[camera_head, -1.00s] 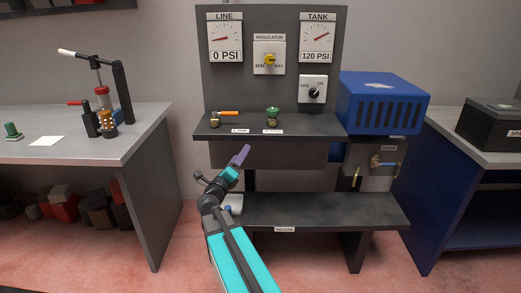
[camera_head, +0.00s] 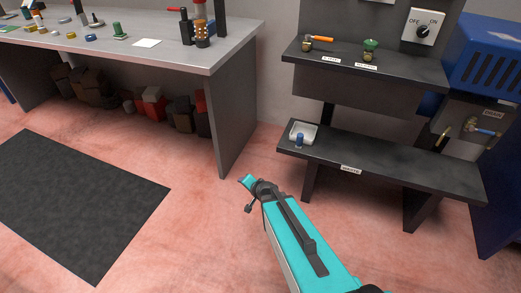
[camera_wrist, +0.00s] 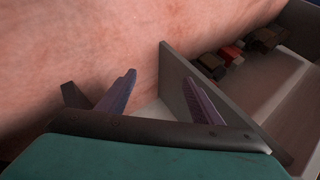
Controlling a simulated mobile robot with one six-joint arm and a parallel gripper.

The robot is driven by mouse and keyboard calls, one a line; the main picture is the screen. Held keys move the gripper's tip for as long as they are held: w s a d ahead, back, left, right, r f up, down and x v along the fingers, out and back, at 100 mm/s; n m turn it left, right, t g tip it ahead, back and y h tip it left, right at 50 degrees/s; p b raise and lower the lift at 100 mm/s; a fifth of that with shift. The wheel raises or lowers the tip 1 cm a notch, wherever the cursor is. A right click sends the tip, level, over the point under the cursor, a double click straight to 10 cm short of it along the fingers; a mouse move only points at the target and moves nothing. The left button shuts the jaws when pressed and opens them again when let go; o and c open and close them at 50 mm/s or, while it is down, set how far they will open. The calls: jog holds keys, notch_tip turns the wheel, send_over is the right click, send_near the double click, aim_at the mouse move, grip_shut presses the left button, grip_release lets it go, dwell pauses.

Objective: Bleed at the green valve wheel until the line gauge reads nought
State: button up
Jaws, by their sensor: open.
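The green valve wheel (camera_head: 370,44) sits on the upper black shelf in the head view, right of a valve with an orange lever (camera_head: 318,38). The line gauge is out of the head view now. My gripper (camera_wrist: 160,95) is open and empty in the wrist view, its two purple fingers apart over the floor and a grey bench panel. In the head view the end of my arm (camera_head: 248,181) is low, left of and below the shelves, well away from the wheel. The fingers are hard to make out there.
A lower shelf (camera_head: 400,175) holds a white tray (camera_head: 304,130) and a small blue item (camera_head: 299,141). A grey bench (camera_head: 190,55) with parts stands at left, dark and red blocks (camera_head: 152,104) beneath. A blue box (camera_head: 490,60) is at right. Floor around the dark mat (camera_head: 70,200) is clear.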

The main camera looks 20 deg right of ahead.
jog(key=s+a+f+n+g, duration=0.25)
jog(key=s+f, duration=0.25)
jog(key=s, duration=0.4)
jog(key=s+a+f+n+g, duration=0.1)
jog(key=s+f+n+g, duration=0.3)
jog(key=s, duration=0.5)
jog(key=s+a+f+n+g, duration=0.1)
jog(key=s+f+n+g, duration=0.15)
jog(key=s+f, duration=0.45)
jog(key=s+d+r+n+g+h, duration=0.1)
jog(key=s+g, duration=0.4)
jog(key=s, duration=0.9)
jog(key=shift+s+d+n, duration=0.3)
jog(key=shift+d+n, duration=0.15)
jog(key=shift+n, duration=0.15)
jog(key=shift+r, duration=0.1)
jog(key=c, duration=0.7)
jog(key=shift+c, duration=0.2)
jog(key=shift+a, duration=0.15)
